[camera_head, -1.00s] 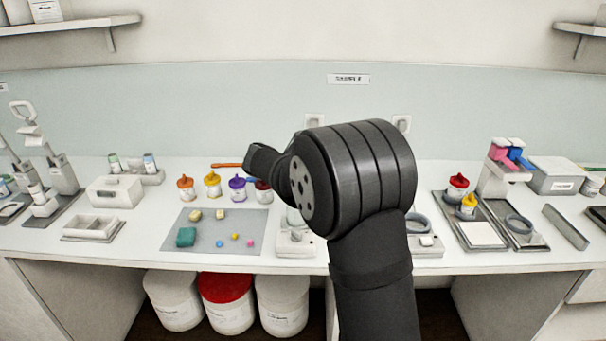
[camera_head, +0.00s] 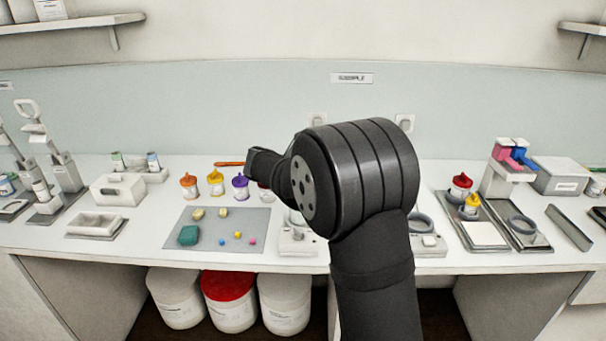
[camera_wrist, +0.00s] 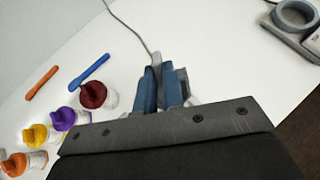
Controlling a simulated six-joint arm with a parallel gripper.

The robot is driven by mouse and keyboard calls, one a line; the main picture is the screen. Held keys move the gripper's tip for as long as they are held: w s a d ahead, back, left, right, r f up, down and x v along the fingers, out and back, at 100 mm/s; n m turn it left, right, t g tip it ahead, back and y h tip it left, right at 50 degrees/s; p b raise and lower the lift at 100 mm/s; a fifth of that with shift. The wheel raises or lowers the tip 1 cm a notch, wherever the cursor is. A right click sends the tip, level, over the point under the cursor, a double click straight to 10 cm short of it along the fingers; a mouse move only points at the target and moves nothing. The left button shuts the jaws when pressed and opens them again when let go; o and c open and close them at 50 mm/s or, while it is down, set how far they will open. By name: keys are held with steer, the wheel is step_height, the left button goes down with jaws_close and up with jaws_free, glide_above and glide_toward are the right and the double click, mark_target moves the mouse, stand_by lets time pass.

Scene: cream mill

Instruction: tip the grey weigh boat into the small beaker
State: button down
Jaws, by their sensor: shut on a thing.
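My gripper (camera_wrist: 160,88) points away over the white bench in the wrist view, its blue-grey fingers close together. A small grey piece (camera_wrist: 183,82) shows at the fingers' right side. It fits the grey weigh boat held in the jaws, but its shape and contents are mostly hidden. In the head view my arm hides the fingertips and whatever they hold. I cannot make out the small beaker in either view. A pale device (camera_head: 297,240) stands at the bench front, partly behind my arm.
Lidded pots, orange (camera_head: 189,186), yellow (camera_head: 216,183), purple (camera_head: 240,187) and dark red (camera_wrist: 93,95), stand left of my gripper. An orange stick (camera_wrist: 41,83) and a blue stick (camera_wrist: 88,67) lie behind them. A grey mat (camera_head: 220,241) holds small coloured pieces.

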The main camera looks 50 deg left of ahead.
steer(key=shift+r, duration=0.1)
steer(key=shift+r, duration=1.4)
steer(key=r+g, duration=0.1)
steer(key=g, duration=0.1)
steer(key=w+g+h, duration=0.1)
steer(key=g, duration=0.1)
steer(key=r+g, duration=0.1)
steer(key=shift+w+a+r+g+h, duration=0.25)
steer(key=shift+w+r+g+h, duration=0.05)
steer(key=shift+w+g, duration=0.1)
steer(key=r+g, duration=0.1)
steer(key=g, duration=0.1)
steer(key=w+r+g+h, duration=0.1)
steer(key=g, duration=0.1)
steer(key=shift+a+g, duration=0.2)
steer(key=shift+g, duration=0.1)
steer(key=shift+r+g, duration=0.15)
steer(key=shift+g, duration=0.15)
steer(key=shift+d, duration=0.1)
